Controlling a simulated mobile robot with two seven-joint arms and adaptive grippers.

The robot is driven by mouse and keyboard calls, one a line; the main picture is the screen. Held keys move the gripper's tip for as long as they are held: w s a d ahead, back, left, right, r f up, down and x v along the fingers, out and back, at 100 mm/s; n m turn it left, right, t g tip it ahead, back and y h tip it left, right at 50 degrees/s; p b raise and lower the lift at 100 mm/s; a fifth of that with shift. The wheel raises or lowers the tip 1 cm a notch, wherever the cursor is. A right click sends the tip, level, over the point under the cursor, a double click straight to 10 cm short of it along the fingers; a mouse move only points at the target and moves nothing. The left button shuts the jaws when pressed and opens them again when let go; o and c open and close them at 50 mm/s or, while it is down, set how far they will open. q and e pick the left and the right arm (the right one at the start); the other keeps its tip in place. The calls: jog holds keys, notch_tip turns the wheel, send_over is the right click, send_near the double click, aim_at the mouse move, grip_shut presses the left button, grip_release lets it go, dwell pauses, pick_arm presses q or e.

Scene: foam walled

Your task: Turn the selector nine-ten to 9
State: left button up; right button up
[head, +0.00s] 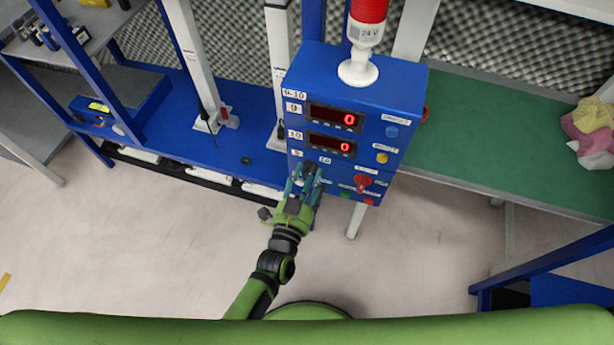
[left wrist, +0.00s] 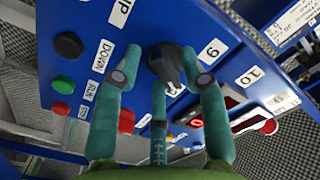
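The selector is a black knob (left wrist: 168,65) on the blue panel, seen in the left wrist view, with a white "9" label (left wrist: 212,52) beside it and a "10" label (left wrist: 250,77) further right. I cannot tell for sure which mark it points to. My left gripper (left wrist: 163,72) has its fingers spread on both sides of the knob, with a gap showing on the left side. In the head view the left gripper (head: 307,172) is at the lower left of the blue control box (head: 345,88) and hides the knob. My right gripper is in neither view.
Two red displays (head: 335,118) read 0. A red knob (head: 363,181), blue button (head: 391,132) and yellow button (head: 382,158) are on the box. Black (left wrist: 68,45) and green (left wrist: 63,84) buttons sit near the left finger. A green bench (head: 500,145) extends right.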

pick_arm(q)
grip_shut()
jog(key=shift+n, duration=0.4)
jog(key=n, duration=1.1)
jog(key=shift+s+d+r+b, duration=0.1)
jog(key=shift+d+r+b, duration=0.15)
jog(key=shift+b, duration=0.15)
jog(key=shift+o, duration=2)
grip_release()
jog(key=shift+s+a, duration=0.1)
jog(key=v, duration=1.1)
jog(key=shift+s, duration=0.35)
